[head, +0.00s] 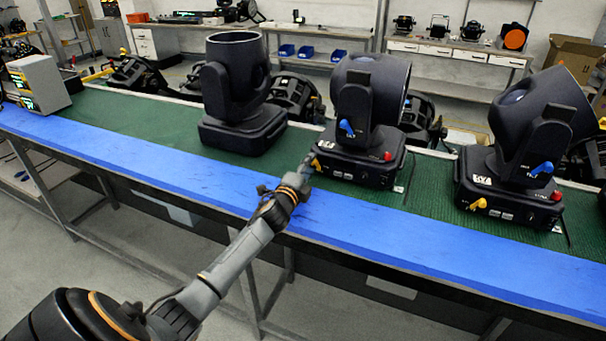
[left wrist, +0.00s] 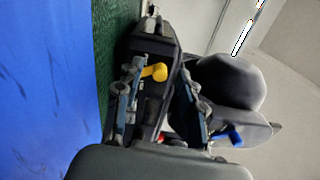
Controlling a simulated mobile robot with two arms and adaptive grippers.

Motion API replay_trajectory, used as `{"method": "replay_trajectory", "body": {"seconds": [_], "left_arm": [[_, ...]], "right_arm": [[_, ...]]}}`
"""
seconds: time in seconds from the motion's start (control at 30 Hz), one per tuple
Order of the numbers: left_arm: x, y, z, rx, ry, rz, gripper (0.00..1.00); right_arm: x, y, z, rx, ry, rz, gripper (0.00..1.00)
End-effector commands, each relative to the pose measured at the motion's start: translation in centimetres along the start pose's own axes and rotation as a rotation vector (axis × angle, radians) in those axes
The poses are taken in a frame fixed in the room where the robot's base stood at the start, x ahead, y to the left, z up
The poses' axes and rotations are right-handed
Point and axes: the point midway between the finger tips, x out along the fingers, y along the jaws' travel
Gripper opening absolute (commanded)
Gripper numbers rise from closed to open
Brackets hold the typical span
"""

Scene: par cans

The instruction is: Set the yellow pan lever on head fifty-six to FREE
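The middle moving head (head: 368,115) stands on the bench with a blue lever (head: 347,128) on its yoke and a red knob (head: 388,156) on its base. Its number label is too small to read surely. My left gripper (head: 310,164) reaches the left end of this head's base. The yellow lever (head: 316,164) there is mostly hidden by the gripper. In the left wrist view the yellow lever (left wrist: 155,72) shows between the two spread fingers of my left gripper (left wrist: 160,76); I cannot tell whether either finger touches it. The lever's position markings are not readable. My right gripper is not in view.
A similar head (head: 520,140) with its own yellow lever (head: 478,204) stands to the right, and another head (head: 236,90) stands to the left. A grey device (head: 38,84) sits at the far left. The blue front strip (head: 400,225) of the bench is clear apart from my arm.

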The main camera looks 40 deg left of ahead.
Motion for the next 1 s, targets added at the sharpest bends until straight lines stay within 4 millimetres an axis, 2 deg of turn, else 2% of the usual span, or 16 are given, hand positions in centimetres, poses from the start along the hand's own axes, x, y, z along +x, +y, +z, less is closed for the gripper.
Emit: {"method": "replay_trajectory", "body": {"seconds": [0.17, 0.4, 0.6, 0.8, 1.0], "left_arm": [[-2.3, 0.1, 0.0, 0.001, 0.000, 0.002, 0.39], [-7.1, 0.2, 0.0, 0.001, 0.001, 0.003, 0.39], [-10.2, 0.1, 0.0, -0.001, 0.000, 0.002, 0.39], [-11.6, 0.1, 0.1, -0.001, -0.001, 0.001, 0.39], [-11.7, 0.0, 0.1, -0.001, -0.001, 0.000, 0.39]], "right_arm": [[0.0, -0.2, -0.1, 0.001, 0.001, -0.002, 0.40], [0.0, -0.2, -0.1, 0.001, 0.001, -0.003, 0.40], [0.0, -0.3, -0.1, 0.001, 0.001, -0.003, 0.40], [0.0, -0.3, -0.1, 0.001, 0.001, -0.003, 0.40], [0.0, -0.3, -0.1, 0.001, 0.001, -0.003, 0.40]]}}
